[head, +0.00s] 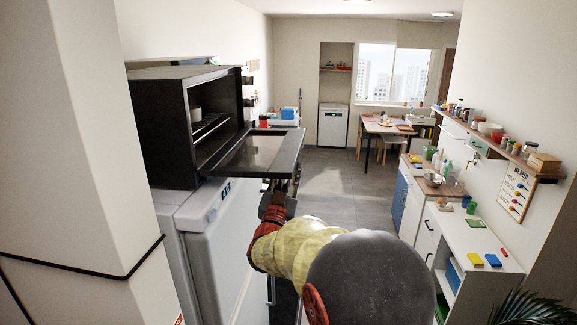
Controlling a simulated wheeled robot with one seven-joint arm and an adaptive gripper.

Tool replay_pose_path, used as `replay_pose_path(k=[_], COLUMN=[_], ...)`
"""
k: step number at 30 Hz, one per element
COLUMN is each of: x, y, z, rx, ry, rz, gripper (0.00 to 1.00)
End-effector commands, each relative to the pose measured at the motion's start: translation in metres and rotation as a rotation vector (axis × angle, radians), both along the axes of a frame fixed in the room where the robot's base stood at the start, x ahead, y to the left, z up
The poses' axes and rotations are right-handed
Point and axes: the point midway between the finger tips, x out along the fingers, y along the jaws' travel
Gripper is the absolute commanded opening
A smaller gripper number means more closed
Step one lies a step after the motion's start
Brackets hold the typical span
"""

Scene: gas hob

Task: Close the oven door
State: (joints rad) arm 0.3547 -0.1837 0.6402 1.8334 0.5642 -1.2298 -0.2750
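The black oven (165,128) stands on top of a white appliance at the left. Its door (262,152) is hinged at the bottom and hangs open, lying roughly level and reaching out to the right. My arm comes up from the bottom right, and my gripper (278,200) is just below the door's near right part. I cannot tell whether it touches the door. Its fingers are dark and partly hidden by the door and the arm, so their opening does not show.
The white appliance (225,240) stands under the oven. A pale pillar (85,150) is close at the left. A white counter (470,240) and a wall shelf (490,140) with several items line the right. Floor (335,185) is free toward the far table (388,128).

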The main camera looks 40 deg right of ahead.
Motion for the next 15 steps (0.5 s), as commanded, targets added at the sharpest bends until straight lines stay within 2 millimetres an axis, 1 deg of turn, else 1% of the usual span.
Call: replay_pose_path(k=[3, 10, 15], x=[0.0027, 0.0031, 0.003], y=[-0.0037, -0.004, -0.0039], z=[0.0021, 0.0016, 0.0014], rx=[0.0, 0.001, 0.001], ry=[0.0, 0.001, 0.001], rz=[0.0, 0.0, 0.0], gripper=[0.29, 0.29, 0.2])
